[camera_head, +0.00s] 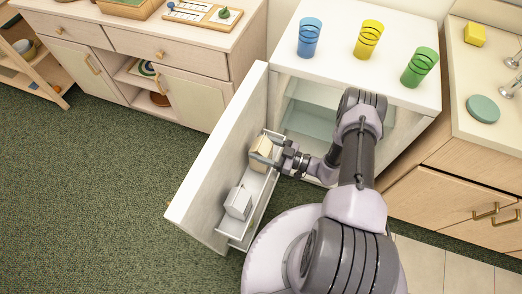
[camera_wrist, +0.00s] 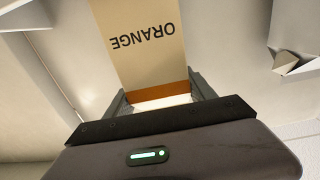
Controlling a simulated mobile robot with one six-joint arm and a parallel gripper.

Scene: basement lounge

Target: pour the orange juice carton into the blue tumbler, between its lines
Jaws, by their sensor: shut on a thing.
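The orange juice carton (camera_head: 260,150) stands in the rack on the inside of the open fridge door. In the wrist view its tan face (camera_wrist: 146,45) carries the word ORANGE, upside down, above an orange band. My gripper (camera_head: 271,155) is shut on the carton; in the wrist view its fingers (camera_wrist: 160,93) are on either side of it. I cannot tell whether the carton is clear of the rack floor. The blue tumbler (camera_head: 309,38) stands upright on top of the fridge, at the left. Its lines show as darker rings.
A yellow tumbler (camera_head: 368,40) and a green tumbler (camera_head: 420,67) stand right of the blue one on the fridge top (camera_head: 340,72). A white carton (camera_head: 238,203) shares the door rack (camera_head: 262,208). The open door (camera_head: 220,150) stands left of my arm. Counters flank the fridge.

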